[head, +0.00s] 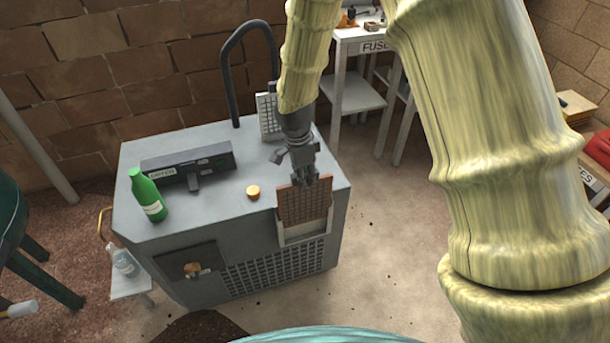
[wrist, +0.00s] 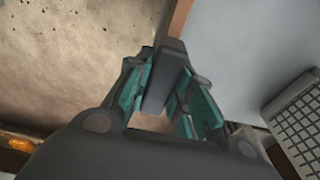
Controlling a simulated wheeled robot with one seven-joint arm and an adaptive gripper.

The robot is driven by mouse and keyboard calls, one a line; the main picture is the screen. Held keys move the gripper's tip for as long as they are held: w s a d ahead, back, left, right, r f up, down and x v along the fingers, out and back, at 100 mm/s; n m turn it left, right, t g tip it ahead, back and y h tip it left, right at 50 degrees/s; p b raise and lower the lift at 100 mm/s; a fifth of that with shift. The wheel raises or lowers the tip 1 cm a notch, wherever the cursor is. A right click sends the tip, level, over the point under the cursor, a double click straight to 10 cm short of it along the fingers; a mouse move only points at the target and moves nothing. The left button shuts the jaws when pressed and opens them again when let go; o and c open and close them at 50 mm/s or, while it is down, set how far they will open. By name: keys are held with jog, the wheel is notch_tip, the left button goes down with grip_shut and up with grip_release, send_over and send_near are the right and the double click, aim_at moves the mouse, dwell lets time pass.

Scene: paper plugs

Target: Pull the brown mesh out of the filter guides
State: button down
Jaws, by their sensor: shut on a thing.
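The brown mesh (head: 304,206) is an upright tiled-looking panel at the right front of the grey cabinet (head: 240,215). It stands in front of a pale filter frame (head: 303,232), whose lower part shows below the mesh. Whether the mesh's lower edge is still in the guides, I cannot tell. My gripper (head: 305,178) points down at the mesh's top edge and is shut on it. In the wrist view my teal-padded fingers (wrist: 165,110) are on either side of a dark grey bar (wrist: 163,72). A thin brown edge shows beyond the bar.
Open floor (head: 385,235) lies to the right.

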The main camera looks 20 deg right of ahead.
jog(key=shift+r+p, duration=3.3)
jog(key=shift+r, duration=1.25)
jog(key=shift+r+p, duration=1.3)
jog(key=shift+r, duration=0.2)
